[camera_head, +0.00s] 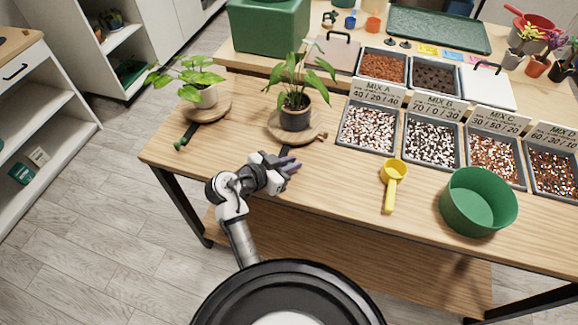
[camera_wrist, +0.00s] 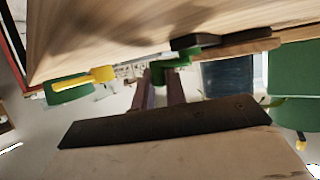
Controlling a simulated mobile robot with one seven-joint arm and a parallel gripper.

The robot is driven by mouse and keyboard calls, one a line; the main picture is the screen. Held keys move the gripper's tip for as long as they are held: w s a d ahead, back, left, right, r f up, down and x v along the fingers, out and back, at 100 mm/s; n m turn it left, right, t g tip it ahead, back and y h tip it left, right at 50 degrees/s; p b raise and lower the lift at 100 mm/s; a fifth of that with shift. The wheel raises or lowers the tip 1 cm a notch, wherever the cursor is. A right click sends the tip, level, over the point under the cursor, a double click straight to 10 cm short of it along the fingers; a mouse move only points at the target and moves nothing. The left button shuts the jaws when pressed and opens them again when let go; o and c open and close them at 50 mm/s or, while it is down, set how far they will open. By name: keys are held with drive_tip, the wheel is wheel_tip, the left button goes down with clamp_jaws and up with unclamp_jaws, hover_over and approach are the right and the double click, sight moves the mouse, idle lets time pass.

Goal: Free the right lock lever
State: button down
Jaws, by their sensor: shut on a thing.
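The right lock lever (camera_head: 284,152) is a dark bar reaching out from under the right round wooden turntable (camera_head: 313,134), which carries a plant in a dark pot (camera_head: 295,115). My gripper (camera_head: 292,164) is at the lever's outer end, near the table's front edge. In the wrist view the lever's green handle (camera_wrist: 168,66) lies at the tips of my purple fingers (camera_wrist: 160,88), which are shut on it. The lever's dark bar (camera_wrist: 196,41) shows beside the handle. In the head view my gripper hides the handle. The left lever (camera_head: 185,137) has a green end.
A plant in a white pot (camera_head: 206,97) stands on the left turntable (camera_head: 220,110). A yellow scoop (camera_head: 393,178), a green tub (camera_head: 477,205) and labelled mix trays (camera_head: 369,128) are to the right. The front table strip between my gripper and the scoop is clear.

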drive_tip(key=shift+w+d+n+t+y+b, duration=0.1)
drive_tip(key=shift+w+n+t+y+b, duration=0.1)
drive_tip(key=shift+n+t+y, duration=0.3)
drive_tip(key=shift+w+n+t+y+b, duration=0.15)
drive_tip(key=shift+n+t+y, duration=0.25)
drive_tip(key=shift+n, duration=0.2)
drive_tip(key=c, duration=1.5)
unclamp_jaws()
drive_tip(key=shift+o, duration=0.2)
drive_tip(key=b+v, duration=0.3)
drive_tip(key=v, duration=1)
drive_tip(key=shift+s+a, duration=0.3)
drive_tip(key=shift+r, duration=0.1)
